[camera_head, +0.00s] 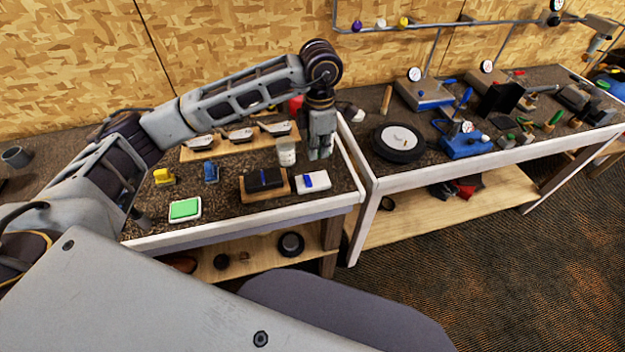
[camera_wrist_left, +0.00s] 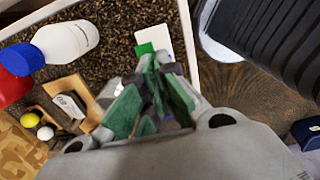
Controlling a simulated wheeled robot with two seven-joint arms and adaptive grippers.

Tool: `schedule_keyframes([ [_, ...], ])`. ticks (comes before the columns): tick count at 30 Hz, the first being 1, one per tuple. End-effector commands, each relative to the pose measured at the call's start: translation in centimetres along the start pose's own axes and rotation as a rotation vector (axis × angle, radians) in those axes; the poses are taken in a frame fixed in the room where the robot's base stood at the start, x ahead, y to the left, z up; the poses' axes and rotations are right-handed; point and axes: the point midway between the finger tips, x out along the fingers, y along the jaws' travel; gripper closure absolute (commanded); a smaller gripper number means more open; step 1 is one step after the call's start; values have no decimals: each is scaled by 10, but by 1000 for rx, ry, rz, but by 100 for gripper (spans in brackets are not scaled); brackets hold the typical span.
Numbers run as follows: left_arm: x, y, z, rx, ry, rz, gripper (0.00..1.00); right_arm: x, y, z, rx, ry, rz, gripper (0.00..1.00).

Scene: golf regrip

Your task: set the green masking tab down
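My left gripper (camera_head: 320,152) points down over the right end of the near bench, just behind a white block (camera_head: 312,182) with a blue strip on it. In the left wrist view its fingertips (camera_wrist_left: 157,66) are close together, and the fingers have green faces. A small bright green piece (camera_wrist_left: 145,48), likely the green masking tab, shows just beyond the tips, overlapping the edge of the white block (camera_wrist_left: 160,30). I cannot tell whether the tips grip it or it lies apart from them. In the head view it is hidden or too small to see. My right gripper is out of view.
A black block (camera_head: 264,178) on a wooden holder is left of the white block. A green pad in a white tray (camera_head: 185,209) is farther left. A small jar (camera_head: 287,154) and a rack of club heads (camera_head: 240,134) stand behind. The bench's front edge is close.

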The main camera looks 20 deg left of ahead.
Motion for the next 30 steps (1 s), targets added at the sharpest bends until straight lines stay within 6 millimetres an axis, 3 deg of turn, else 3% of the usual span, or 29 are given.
schedule_keyframes([
  [16,5,0,0,13,1,-2,100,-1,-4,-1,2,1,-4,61],
  [30,59,0,0,12,1,-1,100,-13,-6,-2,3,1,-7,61],
])
